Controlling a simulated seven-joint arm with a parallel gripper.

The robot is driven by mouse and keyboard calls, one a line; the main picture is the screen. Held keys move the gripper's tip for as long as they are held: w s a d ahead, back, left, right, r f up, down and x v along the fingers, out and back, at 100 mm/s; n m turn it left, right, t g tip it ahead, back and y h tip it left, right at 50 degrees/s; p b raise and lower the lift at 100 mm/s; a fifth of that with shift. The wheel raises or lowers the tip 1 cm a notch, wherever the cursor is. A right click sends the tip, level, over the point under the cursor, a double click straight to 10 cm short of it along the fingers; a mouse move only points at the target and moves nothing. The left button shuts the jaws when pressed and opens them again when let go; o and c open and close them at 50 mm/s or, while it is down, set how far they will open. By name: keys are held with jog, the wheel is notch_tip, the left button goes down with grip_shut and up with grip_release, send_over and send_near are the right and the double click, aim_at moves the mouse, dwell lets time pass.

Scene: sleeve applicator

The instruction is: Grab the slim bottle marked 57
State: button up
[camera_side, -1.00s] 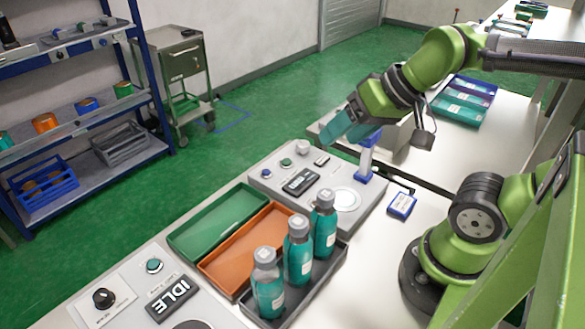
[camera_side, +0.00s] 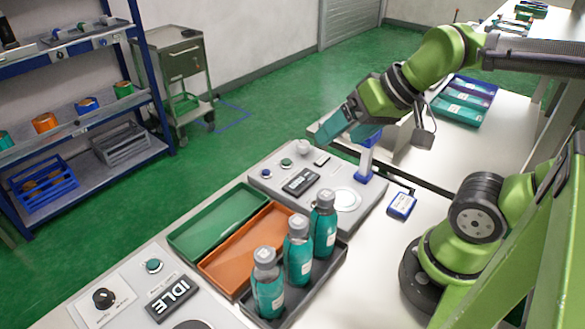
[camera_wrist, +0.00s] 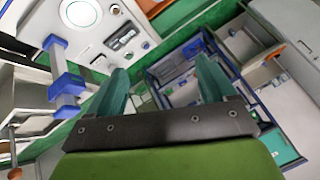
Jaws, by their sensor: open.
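Three teal bottles with grey caps stand upright in a row in a dark grey tray (camera_side: 334,262): a near one (camera_side: 268,284), a middle one (camera_side: 298,250) and a far one (camera_side: 323,224). Their labels are too small to read, so I cannot tell which is marked 57. My gripper (camera_side: 337,126) is in the air beyond the bottles, above the far end of the grey station, well apart from them. In the wrist view its two teal fingers (camera_wrist: 160,80) are spread with nothing between them. No bottle shows in the wrist view.
A green tray (camera_side: 218,222) and an orange tray (camera_side: 250,250) lie left of the bottles. A grey control panel (camera_side: 300,180) and a blue post (camera_side: 366,160) stand beyond them. A small blue box (camera_side: 401,206) lies on the bench to the right.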

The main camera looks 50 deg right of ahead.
notch_tip(320, 180, up, 3)
jog(key=n+g+h, duration=0.2)
jog(key=n+g, duration=0.4)
jog(key=g, duration=0.1)
send_over(325, 208)
jog(key=w+d, duration=0.1)
jog(key=shift+n, duration=0.3)
jog(key=f, duration=1.1)
jog(key=shift+s+d, duration=0.1)
jog(key=shift+s, duration=0.1)
jog(key=shift+w+d+f, duration=0.1)
jog(key=shift+f, duration=2.75)
grip_shut()
